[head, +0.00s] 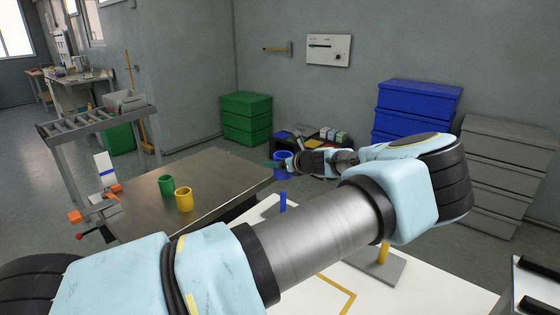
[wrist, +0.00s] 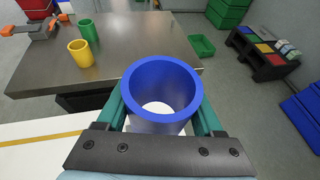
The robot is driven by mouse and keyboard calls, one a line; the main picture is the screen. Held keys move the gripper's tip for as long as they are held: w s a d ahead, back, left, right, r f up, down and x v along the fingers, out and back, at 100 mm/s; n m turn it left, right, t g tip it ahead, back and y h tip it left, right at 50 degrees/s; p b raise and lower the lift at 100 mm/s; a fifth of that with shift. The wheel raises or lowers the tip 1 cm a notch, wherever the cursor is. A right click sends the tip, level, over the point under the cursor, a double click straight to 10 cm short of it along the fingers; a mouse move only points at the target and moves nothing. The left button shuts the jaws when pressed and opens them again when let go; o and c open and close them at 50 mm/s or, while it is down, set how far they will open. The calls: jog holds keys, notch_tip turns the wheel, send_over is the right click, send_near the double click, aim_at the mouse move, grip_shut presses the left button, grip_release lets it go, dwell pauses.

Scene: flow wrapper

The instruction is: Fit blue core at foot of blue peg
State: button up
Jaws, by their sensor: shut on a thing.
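The blue core (head: 283,175) is a short, thick-walled tube. My gripper (head: 278,165) is shut on it and holds it in the air with its bore facing up. In the wrist view the core (wrist: 132,90) sits between the two teal fingers, and a white surface shows through its bore. The blue peg (head: 283,202) stands upright near the far edge of the white table, below the held core in the head view. Its foot is hidden behind my arm. The peg cannot be made out in the wrist view.
A green core (head: 166,186) and a yellow core (head: 184,200) stand on the steel table (head: 225,170) at left. A yellow peg (head: 384,253) on a grey base stands on the white table (head: 430,290), partly behind my arm. Green crates (head: 246,118) and blue crates (head: 415,110) stand behind.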

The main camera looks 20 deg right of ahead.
jog(key=shift+f+b, duration=3.6)
jog(key=shift+f, duration=2.35)
jog(key=o, duration=1.4)
jog(key=shift+c, duration=0.2)
jog(key=b+v, duration=0.2)
jog(key=v, duration=0.8)
jog(key=shift+s, duration=0.4)
jog(key=shift+d+r, duration=0.1)
jog(key=shift+r, duration=0.05)
